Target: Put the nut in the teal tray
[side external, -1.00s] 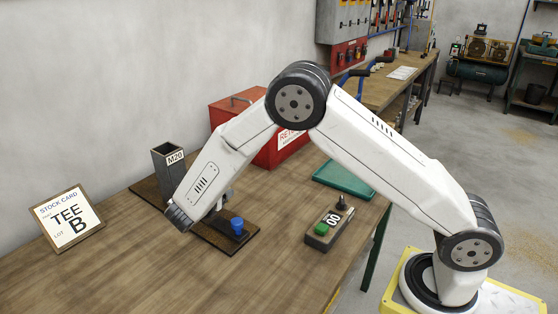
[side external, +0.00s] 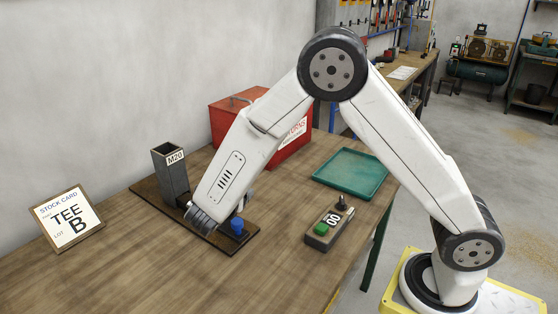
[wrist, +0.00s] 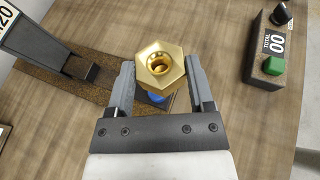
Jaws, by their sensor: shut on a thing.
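The brass hex nut (wrist: 161,66) is between the two fingers of my gripper (wrist: 162,80) in the wrist view, and the gripper is shut on it. Its threaded hole faces the camera. The teal tray (side external: 349,174) lies empty on the bench to the right of my arm, in front of the red box. It is outside the wrist view.
A grey chute marked M20 (side external: 171,176) stands on a dark base board (side external: 208,239). A blue knob-like part (side external: 238,227) is close to my wrist. A counter box with a green button (side external: 322,230) stands before the tray. A stock card (side external: 67,218) and a red box (side external: 224,119) flank the area.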

